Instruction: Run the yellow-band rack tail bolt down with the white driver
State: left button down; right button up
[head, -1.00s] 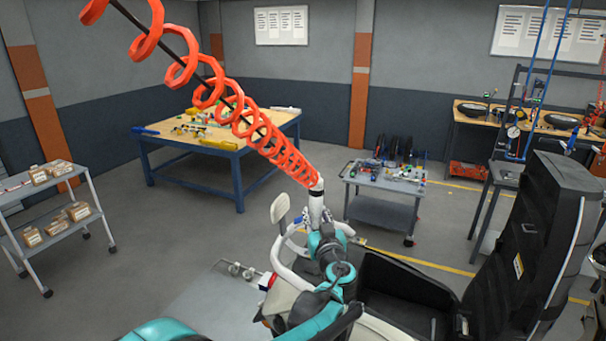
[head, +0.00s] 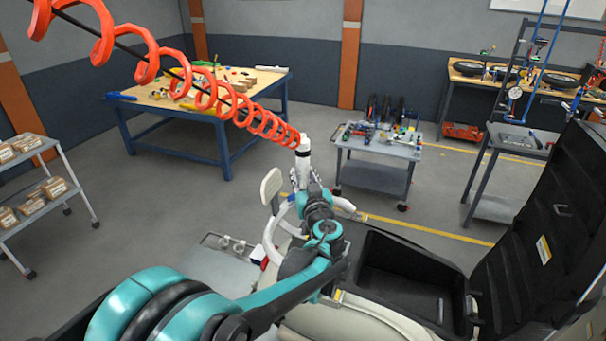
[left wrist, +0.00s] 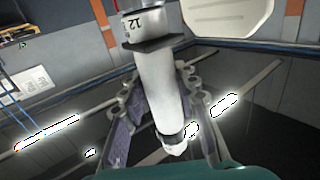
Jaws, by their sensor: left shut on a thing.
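The white driver (head: 303,152) is upright in the head view, with an orange coiled hose at its top. My left gripper (head: 304,185) is shut on it. In the left wrist view the driver (left wrist: 158,85) stands between the two fingers of my left gripper (left wrist: 158,78); its collar carries a "12". The driver is above the cream vehicle body (head: 345,322), near its white curved rails (head: 272,238). I cannot make out the yellow-band rack tail bolt; the gripper and arm cover part of that area. My right gripper is not in view.
The vehicle's black storage box (head: 405,275) is open, its tall black lid (head: 545,225) raised at the right. A pale backrest-like pad (head: 270,187) stands beside the driver. A grey tool cart (head: 372,178) and a blue-legged workbench (head: 215,145) stand behind. The floor between is clear.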

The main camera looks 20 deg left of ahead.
pick_arm(q)
notch_tip(320, 180, down, 2)
jog(key=shift+s+d+b, duration=0.1)
jog(key=shift+b, duration=0.5)
jog(key=shift+f+b, duration=1.65)
jog(key=shift+f, duration=0.4)
jog(key=shift+f+b, duration=1.05)
jog(key=shift+b, duration=0.05)
jog(key=shift+r, duration=0.2)
dwell(1.0)
dwell(0.3)
